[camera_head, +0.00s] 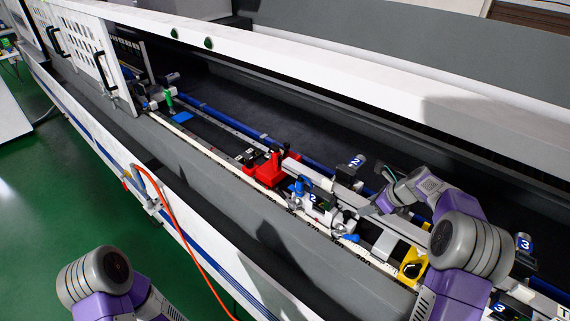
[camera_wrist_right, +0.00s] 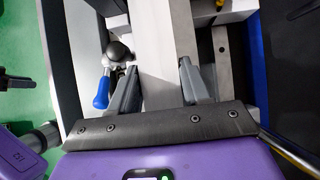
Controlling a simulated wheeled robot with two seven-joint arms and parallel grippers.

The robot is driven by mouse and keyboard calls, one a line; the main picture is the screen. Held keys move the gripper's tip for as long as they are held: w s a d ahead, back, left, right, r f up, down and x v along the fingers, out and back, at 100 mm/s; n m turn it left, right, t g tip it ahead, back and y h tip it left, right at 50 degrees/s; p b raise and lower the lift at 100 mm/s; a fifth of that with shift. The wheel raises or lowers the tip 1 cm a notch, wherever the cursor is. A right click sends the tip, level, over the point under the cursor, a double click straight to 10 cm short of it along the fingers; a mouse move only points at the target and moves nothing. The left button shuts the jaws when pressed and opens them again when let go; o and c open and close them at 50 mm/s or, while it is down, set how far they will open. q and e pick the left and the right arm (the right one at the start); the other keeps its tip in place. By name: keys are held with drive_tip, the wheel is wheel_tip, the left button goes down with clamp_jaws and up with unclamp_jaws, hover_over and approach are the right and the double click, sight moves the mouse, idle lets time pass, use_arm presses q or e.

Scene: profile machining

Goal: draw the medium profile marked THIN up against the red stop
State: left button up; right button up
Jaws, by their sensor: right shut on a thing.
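A long silver profile (camera_head: 318,172) lies along the machine bed. Its left end is at the red stop (camera_head: 264,170); I cannot tell whether they touch. My right gripper (camera_head: 374,207) is at the bar, to the right of the stop and the number 2 clamp. In the right wrist view my right gripper (camera_wrist_right: 157,66) has its two fingers on either side of the pale profile (camera_wrist_right: 158,40), shut on it. No THIN marking on it is readable. Of my left arm only a part shows at the lower left; its gripper is out of view.
A clamp numbered 2 (camera_head: 314,203) with blue handles stands beside the profile. A yellow block (camera_head: 412,268) is close to my right forearm, with clamps numbered 3 at the far right. An orange hose (camera_head: 178,232) hangs in front. The dark bed behind the blue rail is clear.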

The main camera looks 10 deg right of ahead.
drive_tip(key=shift+w+a+p, duration=0.65)
drive_tip(key=shift+w+a, duration=0.05)
drive_tip(key=shift+w, duration=0.1)
idle(0.4)
drive_tip(key=o, duration=1.2)
drive_tip(key=shift+a, duration=0.1)
drive_tip(key=shift+c, duration=0.2)
drive_tip(key=shift+o, duration=0.6)
drive_tip(key=shift+w, duration=0.1)
drive_tip(key=shift+f, duration=0.1)
